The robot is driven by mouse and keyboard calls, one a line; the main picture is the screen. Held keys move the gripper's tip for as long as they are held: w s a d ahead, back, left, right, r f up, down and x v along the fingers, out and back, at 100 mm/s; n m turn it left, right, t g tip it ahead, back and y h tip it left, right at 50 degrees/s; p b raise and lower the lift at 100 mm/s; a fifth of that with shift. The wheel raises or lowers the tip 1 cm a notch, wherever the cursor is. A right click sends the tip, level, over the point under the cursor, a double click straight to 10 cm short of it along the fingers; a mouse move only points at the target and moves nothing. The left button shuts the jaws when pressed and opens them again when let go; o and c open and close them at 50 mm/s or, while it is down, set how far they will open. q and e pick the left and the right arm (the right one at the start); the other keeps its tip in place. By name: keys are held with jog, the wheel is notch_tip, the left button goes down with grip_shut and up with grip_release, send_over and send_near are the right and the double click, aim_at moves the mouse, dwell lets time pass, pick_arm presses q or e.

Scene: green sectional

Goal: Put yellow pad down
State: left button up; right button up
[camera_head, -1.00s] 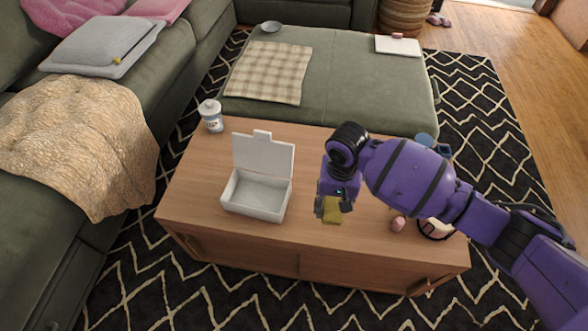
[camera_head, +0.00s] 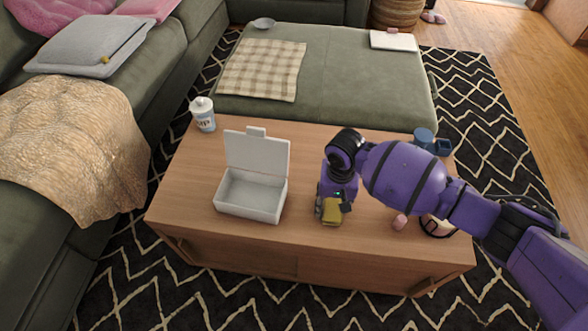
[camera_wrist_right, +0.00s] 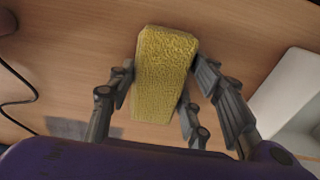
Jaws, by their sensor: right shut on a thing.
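The yellow pad (camera_head: 332,211) is at my right gripper (camera_head: 333,205), over the front middle of the wooden coffee table (camera_head: 290,258). In the right wrist view the pad (camera_wrist_right: 166,72) is a textured yellow block between the fingers of my right gripper (camera_wrist_right: 158,90), which is shut on it. A soft shadow lies on the wood beside the pad; whether the pad touches the table I cannot tell. My left gripper is not in view.
An open, empty white box (camera_head: 250,194) stands left of the gripper. A small pink object (camera_head: 400,222) and a dark-rimmed item (camera_head: 438,227) lie to the right. A blue cup (camera_head: 424,138) is at the back right.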

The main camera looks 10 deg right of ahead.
aim_at(333, 205)
jog(key=o, duration=1)
jog(key=shift+f, duration=0.1)
jog(key=shift+r, duration=0.3)
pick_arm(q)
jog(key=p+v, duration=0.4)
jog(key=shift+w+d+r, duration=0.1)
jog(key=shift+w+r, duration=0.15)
pick_arm(e)
notch_tip(333, 205, up, 12)
jog(key=shift+f, duration=0.15)
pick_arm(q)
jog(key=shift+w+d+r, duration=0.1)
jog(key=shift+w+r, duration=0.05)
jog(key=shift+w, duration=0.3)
pick_arm(e)
jog(key=shift+s, duration=0.1)
